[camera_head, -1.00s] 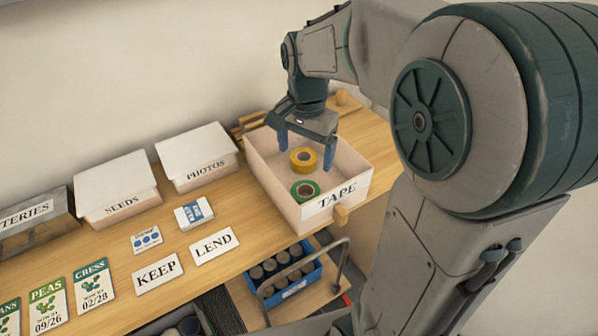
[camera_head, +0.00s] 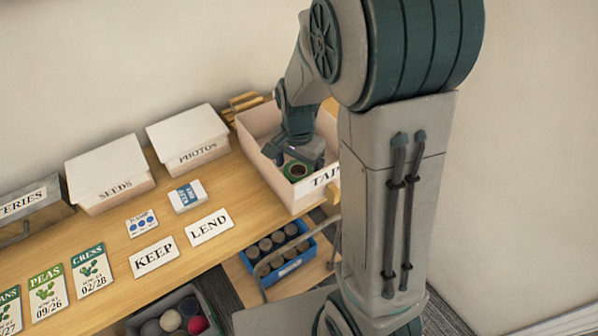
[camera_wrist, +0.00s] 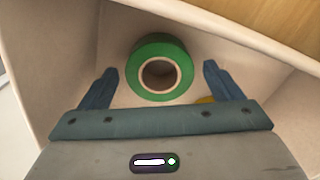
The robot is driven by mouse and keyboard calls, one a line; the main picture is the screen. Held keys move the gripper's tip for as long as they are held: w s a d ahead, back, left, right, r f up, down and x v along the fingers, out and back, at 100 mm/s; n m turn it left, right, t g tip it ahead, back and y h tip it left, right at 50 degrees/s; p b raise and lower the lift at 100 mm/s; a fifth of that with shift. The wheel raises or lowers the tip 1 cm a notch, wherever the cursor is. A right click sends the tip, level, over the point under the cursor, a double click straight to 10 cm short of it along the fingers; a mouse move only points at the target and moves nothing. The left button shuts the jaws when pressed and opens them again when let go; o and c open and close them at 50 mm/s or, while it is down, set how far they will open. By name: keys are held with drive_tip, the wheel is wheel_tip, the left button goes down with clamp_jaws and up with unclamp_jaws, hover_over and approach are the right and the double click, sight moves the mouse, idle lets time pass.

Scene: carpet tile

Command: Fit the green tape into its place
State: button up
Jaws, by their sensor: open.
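The green tape (camera_head: 297,170) is a roll lying flat inside the open white box labelled TAPE (camera_head: 321,181). In the wrist view the green tape (camera_wrist: 160,68) sits between and just beyond my two blue fingertips, with its core hole facing me. My gripper (camera_wrist: 160,75) is open and empty, pointing down into the box above the roll. In the head view my gripper (camera_head: 296,155) is partly hidden by its own wrist.
The wooden shelf (camera_head: 232,175) also holds closed boxes labelled SEEDS (camera_head: 108,172) and PHOTOS (camera_head: 188,138), a KEEP card (camera_head: 154,256), a LEND card (camera_head: 209,226) and seed packets. Below are a blue crate (camera_head: 284,268) of cylinders and a grey bin of balls (camera_head: 170,320).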

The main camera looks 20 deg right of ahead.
drive_tip(key=shift+f, duration=0.7)
drive_tip(key=c, duration=1.1)
drive_tip(key=shift+r, duration=0.1)
